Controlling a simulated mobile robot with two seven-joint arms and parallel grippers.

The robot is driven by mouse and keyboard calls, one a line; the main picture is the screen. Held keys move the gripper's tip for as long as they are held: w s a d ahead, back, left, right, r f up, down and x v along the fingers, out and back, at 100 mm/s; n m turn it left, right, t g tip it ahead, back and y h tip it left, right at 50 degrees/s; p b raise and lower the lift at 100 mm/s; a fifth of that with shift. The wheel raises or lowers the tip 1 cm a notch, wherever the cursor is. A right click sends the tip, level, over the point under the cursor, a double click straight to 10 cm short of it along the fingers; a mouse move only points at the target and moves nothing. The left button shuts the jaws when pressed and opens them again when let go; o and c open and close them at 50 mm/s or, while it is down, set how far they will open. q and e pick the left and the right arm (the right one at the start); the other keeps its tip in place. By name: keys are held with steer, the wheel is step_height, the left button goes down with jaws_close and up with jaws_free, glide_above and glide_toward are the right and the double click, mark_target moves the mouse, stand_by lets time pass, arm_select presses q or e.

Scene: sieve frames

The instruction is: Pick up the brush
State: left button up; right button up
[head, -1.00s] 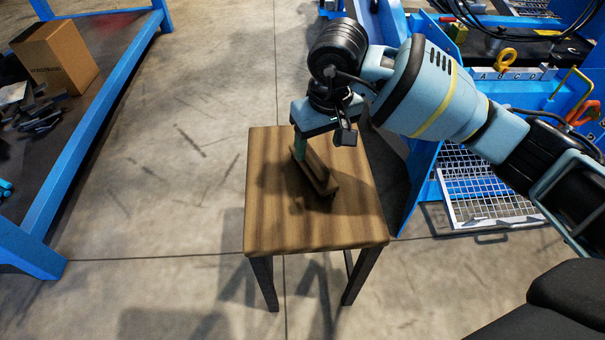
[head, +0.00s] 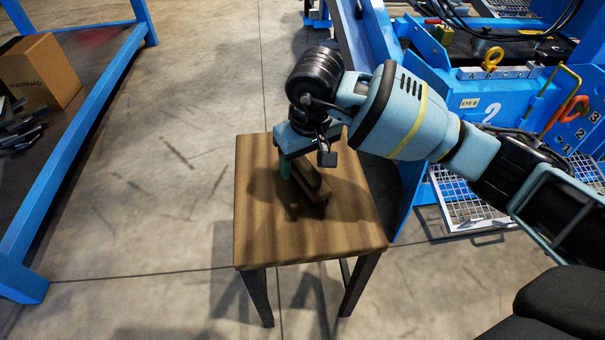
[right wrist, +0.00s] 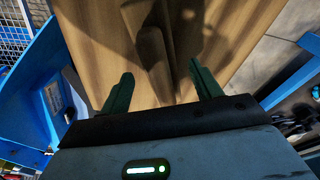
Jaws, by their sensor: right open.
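The brush (head: 312,184) is a long brown wooden piece lying on the top of a small wooden stool (head: 340,232). Its colour is close to that of the stool top. My right gripper (head: 286,166) is at the far end of the brush, pointing down, with its dark green fingers apart. In the right wrist view the brush (right wrist: 154,58) runs away from between the two open fingertips of the right gripper (right wrist: 161,75). The fingers do not close on it. I cannot tell exactly how high they are above the stool. My left gripper is not in view.
A blue-framed bench (head: 72,150) with a cardboard box (head: 42,70) stands at the left. Blue workshop equipment (head: 500,98) with wire mesh trays is close behind the stool at the right. The concrete floor left of the stool is clear.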

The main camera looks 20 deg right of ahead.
steer(key=f, duration=0.2)
steer(key=shift+w+a+f+b, duration=0.1)
steer(key=shift+w+f+b, duration=0.15)
steer(key=shift+f+b, duration=0.15)
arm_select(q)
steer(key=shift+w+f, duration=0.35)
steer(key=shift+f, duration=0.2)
arm_select(e)
steer(key=shift+r, duration=0.1)
steer(key=c, duration=0.7)
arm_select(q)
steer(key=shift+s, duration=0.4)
arm_select(e)
steer(key=c, duration=0.6)
steer(key=shift+o, duration=0.2)
